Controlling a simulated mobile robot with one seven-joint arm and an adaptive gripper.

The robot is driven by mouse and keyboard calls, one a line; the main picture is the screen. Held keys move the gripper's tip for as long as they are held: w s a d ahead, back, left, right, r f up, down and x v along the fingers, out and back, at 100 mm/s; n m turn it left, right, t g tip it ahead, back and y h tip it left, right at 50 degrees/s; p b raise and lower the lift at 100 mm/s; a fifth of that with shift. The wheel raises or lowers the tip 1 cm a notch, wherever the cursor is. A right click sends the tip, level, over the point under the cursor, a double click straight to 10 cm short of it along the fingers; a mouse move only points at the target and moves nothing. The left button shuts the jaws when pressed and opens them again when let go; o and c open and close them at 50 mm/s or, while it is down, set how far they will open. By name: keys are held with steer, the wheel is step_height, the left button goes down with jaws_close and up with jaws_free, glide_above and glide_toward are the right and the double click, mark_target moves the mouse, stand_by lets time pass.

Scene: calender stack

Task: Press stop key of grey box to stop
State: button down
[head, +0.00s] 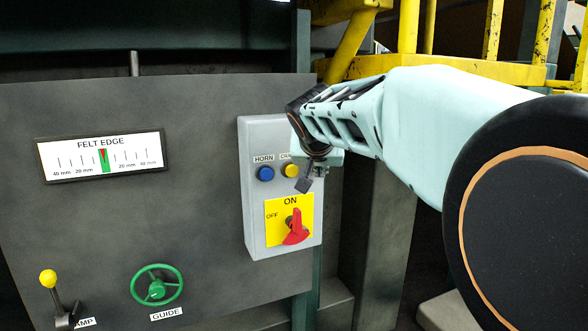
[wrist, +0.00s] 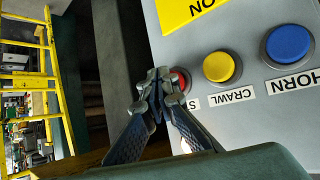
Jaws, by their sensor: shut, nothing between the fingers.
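The grey box (head: 256,222) is fixed on a dark panel in the head view; in the wrist view its face (wrist: 230,25) fills the right side. It carries a blue HORN button (head: 265,173), a yellow CRAWL button (head: 291,170) and, in the wrist view, a red button (wrist: 184,79) with a label starting with S. My gripper (wrist: 160,82) is shut and empty, its tips overlapping the red button's left part. Whether they touch it, I cannot tell. In the head view my gripper (head: 306,183) and wrist hide the red button.
A red rotary switch (head: 296,228) on a yellow ON/OFF plate sits below the buttons. The panel has a FELT EDGE gauge (head: 102,156), a green GUIDE wheel (head: 157,286) and a yellow-knobbed lever (head: 48,279). Yellow railings (head: 440,68) stand behind my arm.

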steer(key=shift+w, duration=0.15)
stand_by(0.4)
steer(key=shift+s+d+b, duration=0.25)
steer(key=shift+s+b, duration=0.2)
steer(key=shift+s, duration=0.45)
